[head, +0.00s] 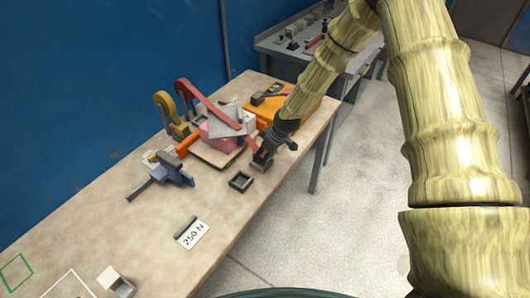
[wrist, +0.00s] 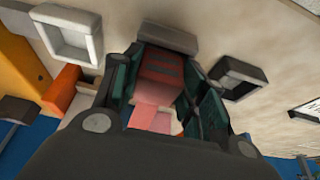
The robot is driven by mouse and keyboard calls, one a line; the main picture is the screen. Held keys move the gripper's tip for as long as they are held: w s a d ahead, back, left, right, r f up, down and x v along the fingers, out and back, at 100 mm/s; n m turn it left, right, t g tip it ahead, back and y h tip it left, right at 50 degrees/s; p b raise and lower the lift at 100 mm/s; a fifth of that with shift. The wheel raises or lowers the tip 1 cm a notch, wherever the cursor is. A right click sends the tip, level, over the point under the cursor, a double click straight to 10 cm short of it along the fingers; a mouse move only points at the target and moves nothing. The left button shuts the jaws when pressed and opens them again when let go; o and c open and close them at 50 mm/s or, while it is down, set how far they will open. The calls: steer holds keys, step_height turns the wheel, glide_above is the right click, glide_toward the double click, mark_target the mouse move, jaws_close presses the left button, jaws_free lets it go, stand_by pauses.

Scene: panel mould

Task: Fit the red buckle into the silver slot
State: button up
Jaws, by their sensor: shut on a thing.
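My gripper (head: 262,158) is low over the table near its right edge. In the wrist view my gripper (wrist: 155,90) is shut on the red buckle (wrist: 158,70), whose ribbed face shows between the fingers. A grey block-like frame (wrist: 168,38) lies right at the buckle's far end; its opening is hidden, so I cannot tell whether the buckle is in it. A light silver square slot (wrist: 68,32) stands to the left, and a dark square slot (wrist: 238,78) to the right. The dark slot also shows in the head view (head: 241,182).
A pink block, red and yellow clamps (head: 165,105) and an orange case (head: 285,106) crowd the back of the table. A blue clamp (head: 172,171) lies left of my gripper. A "250 N" card (head: 192,234) and white box (head: 116,283) lie nearer. Bare table lies between.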

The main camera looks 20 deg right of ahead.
steer(key=shift+f, duration=0.2)
steer(key=o, duration=1.1)
steer(key=shift+r, duration=0.25)
steer(key=shift+b+v, duration=2.25)
steer(key=shift+v, duration=3.6)
